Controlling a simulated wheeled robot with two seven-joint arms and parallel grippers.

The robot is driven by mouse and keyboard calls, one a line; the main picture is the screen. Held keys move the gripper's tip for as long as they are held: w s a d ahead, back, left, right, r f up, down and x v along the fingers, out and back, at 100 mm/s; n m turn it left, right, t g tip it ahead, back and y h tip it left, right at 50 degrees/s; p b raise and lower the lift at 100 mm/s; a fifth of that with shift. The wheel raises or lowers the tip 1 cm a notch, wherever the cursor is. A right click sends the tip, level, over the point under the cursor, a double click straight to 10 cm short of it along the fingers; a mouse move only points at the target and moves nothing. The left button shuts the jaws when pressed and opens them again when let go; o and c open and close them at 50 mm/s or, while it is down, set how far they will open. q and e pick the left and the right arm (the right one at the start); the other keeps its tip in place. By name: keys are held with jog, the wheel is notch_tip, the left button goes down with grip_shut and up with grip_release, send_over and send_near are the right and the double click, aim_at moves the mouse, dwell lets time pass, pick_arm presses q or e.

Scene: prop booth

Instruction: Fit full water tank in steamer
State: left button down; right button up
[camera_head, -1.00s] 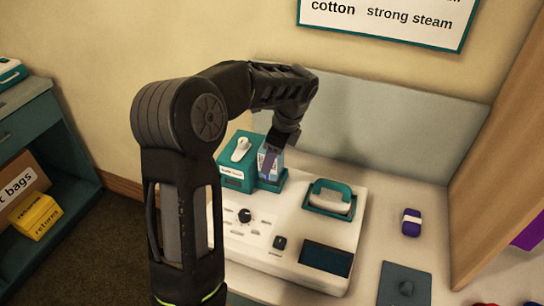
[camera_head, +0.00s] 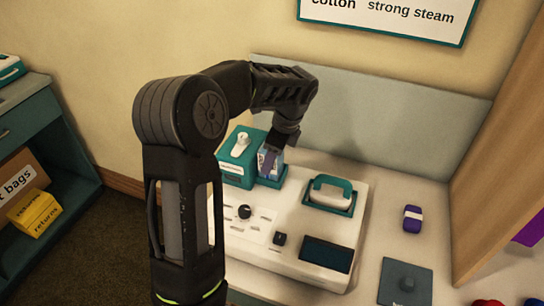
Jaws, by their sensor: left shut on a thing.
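The steamer (camera_head: 270,228) is a white console with a black knob, a dark display and a teal cradle holding a white-and-teal iron-like handpiece (camera_head: 331,191). At its back left stands a teal box (camera_head: 240,155) with a white lever on top. Beside that box, the translucent light-blue water tank (camera_head: 274,164) is upright at the teal dock (camera_head: 272,183). My left gripper (camera_head: 271,158) points down and is shut on the tank from above. The gripper partly hides the tank, and I cannot tell whether the tank is fully seated. My right gripper is not in view.
A purple-and-white item (camera_head: 412,219) and a dark grey plate (camera_head: 405,283) lie on the table to the right. A backboard (camera_head: 370,130) and a wooden side panel (camera_head: 490,150) bound the table. A teal shelf (camera_head: 45,130) stands at far left.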

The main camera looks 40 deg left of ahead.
pick_arm(q)
jog(key=shift+f, duration=0.15)
dwell(0.4)
jog(key=shift+f, duration=0.45)
jog(key=shift+c, duration=2.4)
grip_release()
jog(key=b+v, duration=0.1)
jog(key=v, duration=0.7)
jog(key=shift+f, duration=0.1)
